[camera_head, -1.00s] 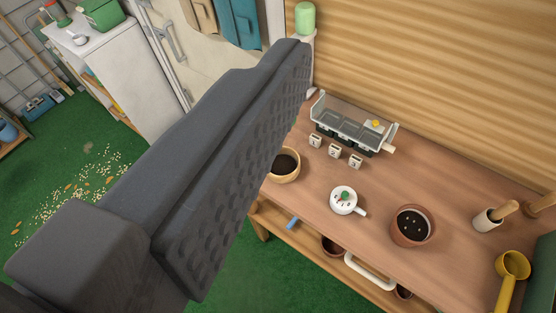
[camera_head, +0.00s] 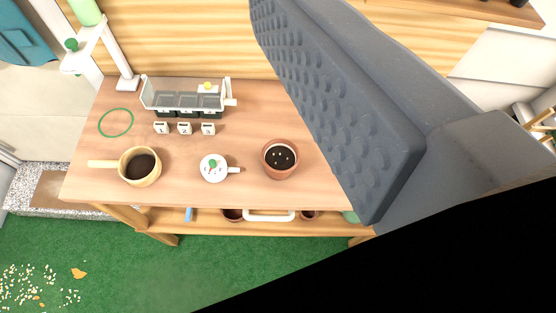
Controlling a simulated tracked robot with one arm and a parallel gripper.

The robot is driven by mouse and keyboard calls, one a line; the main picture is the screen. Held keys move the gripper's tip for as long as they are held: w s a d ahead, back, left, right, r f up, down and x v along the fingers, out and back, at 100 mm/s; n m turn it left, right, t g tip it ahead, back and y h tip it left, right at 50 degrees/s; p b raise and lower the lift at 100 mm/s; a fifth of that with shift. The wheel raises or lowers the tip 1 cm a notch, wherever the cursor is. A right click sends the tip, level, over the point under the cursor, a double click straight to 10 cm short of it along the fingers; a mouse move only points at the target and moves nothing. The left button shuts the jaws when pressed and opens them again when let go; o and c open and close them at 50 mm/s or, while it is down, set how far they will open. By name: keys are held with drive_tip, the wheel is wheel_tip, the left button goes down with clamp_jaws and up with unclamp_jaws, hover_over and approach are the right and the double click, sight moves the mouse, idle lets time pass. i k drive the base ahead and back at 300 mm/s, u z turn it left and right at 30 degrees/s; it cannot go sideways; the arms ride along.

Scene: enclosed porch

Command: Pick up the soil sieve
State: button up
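A round wooden-rimmed pan with a straight handle (camera_head: 140,167) stands at the left front of the wooden bench, its handle pointing left. Its inside is dark; I cannot tell whether that is soil or mesh, nor whether it is the soil sieve. One dark grey finger of my gripper (camera_head: 335,100) crosses the upper right, large and close to the camera. Its dimpled pad is bare, with nothing against it. The other finger is out of view. The finger hides the right part of the bench (camera_head: 110,180).
A white lidded cup (camera_head: 213,168), a terracotta pot (camera_head: 280,159), a grey seed tray (camera_head: 186,98) and several small white labelled blocks (camera_head: 184,128) stand on the bench. A green ring (camera_head: 116,123) lies left. A white stand (camera_head: 125,60) rises at the back left. Green floor (camera_head: 150,285) is in front.

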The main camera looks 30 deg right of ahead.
sight(142, 170)
drive_tip(key=k, duration=0.6)
drive_tip(key=z, duration=0.55)
drive_tip(key=i, duration=1.6)
drive_tip(key=u, duration=0.7)
